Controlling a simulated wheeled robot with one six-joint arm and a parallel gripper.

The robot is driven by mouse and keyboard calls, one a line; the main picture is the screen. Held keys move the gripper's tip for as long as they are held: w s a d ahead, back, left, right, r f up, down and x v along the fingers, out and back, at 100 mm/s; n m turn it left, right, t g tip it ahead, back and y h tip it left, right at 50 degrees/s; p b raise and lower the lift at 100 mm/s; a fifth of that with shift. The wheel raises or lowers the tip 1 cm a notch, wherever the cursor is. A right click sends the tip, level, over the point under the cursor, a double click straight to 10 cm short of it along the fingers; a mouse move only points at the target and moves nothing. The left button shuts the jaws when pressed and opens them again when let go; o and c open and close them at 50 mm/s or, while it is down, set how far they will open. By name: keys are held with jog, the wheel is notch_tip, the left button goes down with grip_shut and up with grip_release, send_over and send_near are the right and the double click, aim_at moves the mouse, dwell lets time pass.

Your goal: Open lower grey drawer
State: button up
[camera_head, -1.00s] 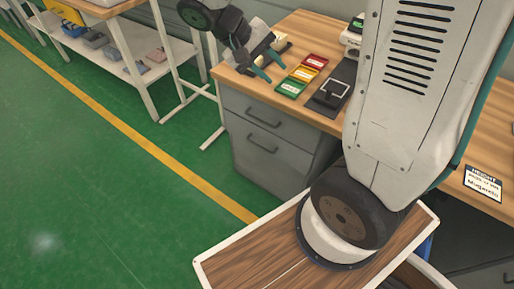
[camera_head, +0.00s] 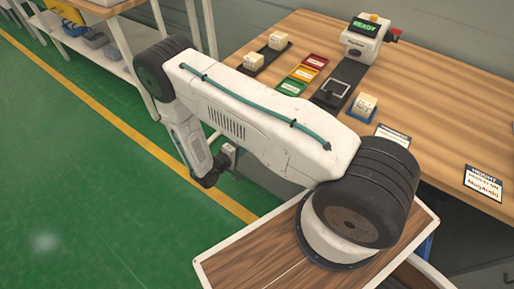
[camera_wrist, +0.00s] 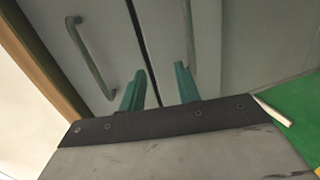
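In the wrist view, the grey drawer fronts fill the upper part, turned sideways, with a dark gap between them. The upper drawer (camera_wrist: 62,62), with its handle (camera_wrist: 92,55), is at the left, beside the wooden desk edge. The lower drawer (camera_wrist: 235,45) is at the right, and its handle (camera_wrist: 188,30) runs down to the right fingertip. My gripper (camera_wrist: 158,80) is open, its two green fingers apart and pointing at the fronts. The right finger overlaps the lower handle's end; I cannot tell whether they touch. Both drawers look shut. In the head view my arm hides most of the drawer unit.
The wooden desk (camera_head: 440,120) holds a scale reading READY (camera_head: 363,38), coloured trays (camera_head: 303,73), a block on a blue base (camera_head: 364,106) and blocks on a dark strip (camera_head: 264,53). A white shelf (camera_head: 125,55) stands at the back left. Green floor (camera_head: 90,190) is clear.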

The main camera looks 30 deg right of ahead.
notch_tip(320, 180, down, 5)
jog(key=s+t, duration=0.1)
jog(key=s, duration=0.1)
jog(key=x, duration=0.7)
jog(key=shift+w+d+f+n+y, duration=0.2)
jog(key=shift+w+f+n+y, duration=0.1)
jog(key=shift+w+f+n, duration=0.1)
grip_shut()
